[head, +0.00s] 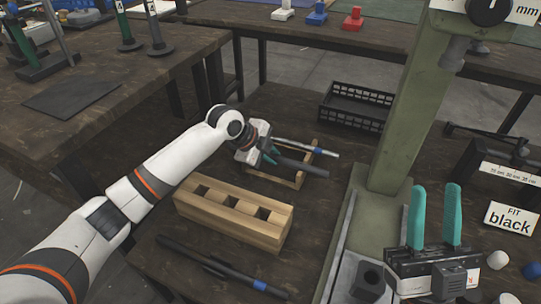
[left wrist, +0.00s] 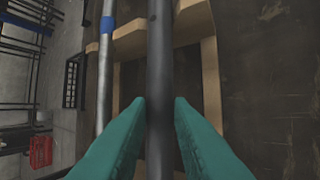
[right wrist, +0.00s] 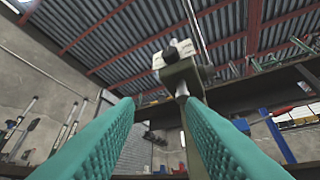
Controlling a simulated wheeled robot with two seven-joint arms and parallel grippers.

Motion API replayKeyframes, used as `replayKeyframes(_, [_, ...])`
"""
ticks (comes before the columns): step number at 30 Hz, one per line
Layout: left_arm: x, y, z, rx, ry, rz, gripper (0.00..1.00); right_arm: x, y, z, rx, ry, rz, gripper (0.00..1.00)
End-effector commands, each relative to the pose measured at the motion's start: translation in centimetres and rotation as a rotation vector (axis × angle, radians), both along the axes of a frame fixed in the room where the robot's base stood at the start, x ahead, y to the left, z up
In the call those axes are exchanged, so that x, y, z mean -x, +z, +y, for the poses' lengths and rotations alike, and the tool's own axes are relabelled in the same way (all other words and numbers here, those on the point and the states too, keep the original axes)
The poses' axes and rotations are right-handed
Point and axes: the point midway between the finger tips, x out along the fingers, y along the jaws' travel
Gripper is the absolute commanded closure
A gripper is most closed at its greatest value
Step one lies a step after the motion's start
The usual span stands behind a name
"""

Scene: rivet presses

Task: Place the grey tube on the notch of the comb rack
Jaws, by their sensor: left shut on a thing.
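My left gripper (head: 272,158) is shut on the dark grey tube (head: 305,168). The tube runs between its teal fingers in the left wrist view (left wrist: 160,60). It lies across the wooden comb rack (head: 288,182), whose bars show under and beside it in the left wrist view (left wrist: 211,85). I cannot tell whether the tube rests in a notch or hangs just above it. A silver tube (head: 290,144) with a blue band lies alongside on the rack, apart from the grey one. My right gripper (head: 435,200) is open and empty, fingers pointing up, at the lower right.
A wooden block (head: 225,225) with square holes stands in front of the rack. Dark tubes (head: 215,267) lie on the table near the front. A green press column (head: 400,130) rises right of the rack. A black crate (head: 357,107) stands behind.

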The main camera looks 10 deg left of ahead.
Motion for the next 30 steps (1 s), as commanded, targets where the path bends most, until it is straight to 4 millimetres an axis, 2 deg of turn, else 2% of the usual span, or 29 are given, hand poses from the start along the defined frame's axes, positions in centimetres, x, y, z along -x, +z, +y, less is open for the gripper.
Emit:
replayKeyframes(1, [0.0, 0.0, 0.0, 0.000, 0.000, 0.000, 1.00, 0.0, 0.0, 0.0, 0.000, 0.000, 0.001, 0.64])
replayKeyframes(2, [0.0, 0.0, 0.0, 0.000, 0.000, 0.001, 0.77, 0.0, 0.0, 0.0, 0.000, 0.000, 0.001, 0.64])
replayKeyframes(5, [0.0, 0.0, 0.0, 0.000, 0.000, 0.001, 0.61, 0.0, 0.0, 0.0, 0.001, 0.000, 0.002, 0.64])
replayKeyframes(6, [0.0, 0.0, 0.0, 0.000, 0.000, 0.001, 0.59, 0.0, 0.0, 0.0, 0.001, 0.000, 0.002, 0.64])
replayKeyframes(17, [0.1, 0.4, 0.2, 0.000, 0.000, 0.000, 0.59, -0.3, 0.0, 0.1, 0.007, -0.001, 0.021, 0.64])
replayKeyframes(23, [0.8, 1.9, 0.9, 0.000, -0.001, 0.000, 0.59, -2.3, -1.6, 0.3, 0.057, -0.011, 0.188, 0.64])
replayKeyframes(30, [2.0, 4.3, 2.2, 0.000, 0.001, -0.001, 0.59, -4.6, -4.9, 0.4, 0.131, -0.025, 0.447, 0.64])
